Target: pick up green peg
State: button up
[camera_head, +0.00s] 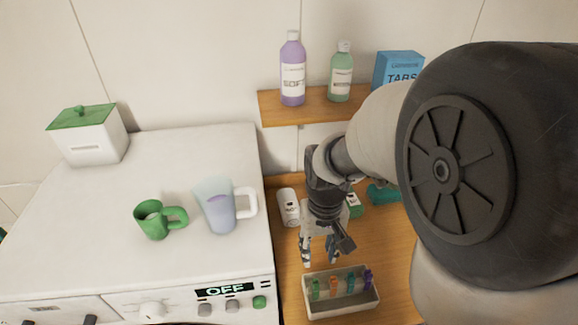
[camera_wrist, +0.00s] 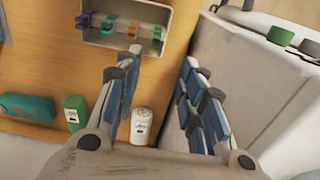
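The green peg (camera_head: 316,289) stands in a pale tray (camera_head: 341,312), at the left end of a row with an orange peg (camera_head: 334,286), a teal peg (camera_head: 350,283) and a purple peg (camera_head: 368,280). In the wrist view the green peg (camera_wrist: 157,36) is the rightmost, near the tray's right wall. My gripper (camera_head: 319,259) is open and empty, above and behind the tray in the head view. In the wrist view its fingers (camera_wrist: 161,58) are spread wide, with the green peg beyond the gap between the tips. No contact with the tray or pegs shows.
A white washing machine (camera_head: 258,285) rises close left of the tray, holding a green mug (camera_head: 153,220) and a measuring jug (camera_head: 219,208). Bottles stand on a shelf (camera_head: 270,107) above.

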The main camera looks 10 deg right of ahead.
jog(key=b, duration=0.3)
send_near(316, 282)
jog(key=f, duration=0.5)
jog(key=shift+s+a, duration=0.2)
jog(key=shift+a, duration=0.1)
jog(key=shift+w+d+f+b, duration=0.15)
jog(key=shift+f+b, duration=0.1)
jog(key=shift+f, duration=1.25)
jog(key=shift+w+d+f+b, duration=0.1)
jog(key=shift+f+b, duration=0.15)
jog(key=shift+f, duration=1.25)
jog(key=shift+c, duration=0.2)
jog(key=c, duration=0.8)
